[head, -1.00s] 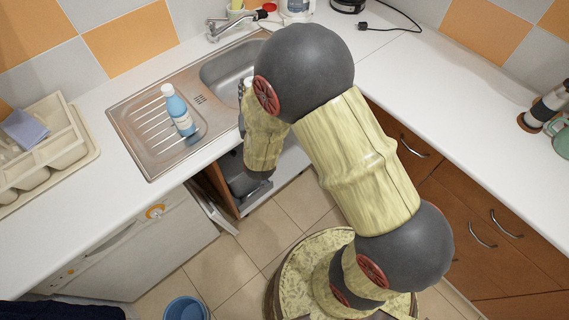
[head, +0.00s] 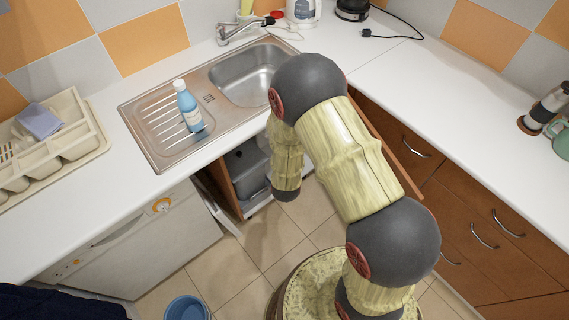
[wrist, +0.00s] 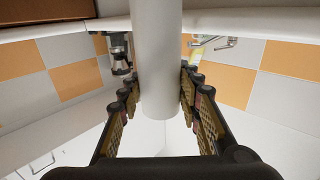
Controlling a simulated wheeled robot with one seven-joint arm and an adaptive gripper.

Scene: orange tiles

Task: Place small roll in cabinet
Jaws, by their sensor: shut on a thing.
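The small roll (wrist: 158,55) is a plain white cylinder, upright in the wrist view. My gripper (wrist: 160,88) is shut on it, with a finger pressed to each side. The roll's upper end runs out of the picture. In the head view, my arm hides the gripper and the roll. An open cabinet (head: 222,183) shows below the sink, partly behind my arm, with a grey container (head: 246,170) inside. A brown panel (wrist: 45,10) crosses the top left of the wrist view; I cannot tell if it is a wall cabinet.
A blue bottle (head: 188,106) stands on the sink's drainboard (head: 150,125). A dish rack (head: 85,135) is at the left. A blue bucket (head: 185,309) stands on the floor.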

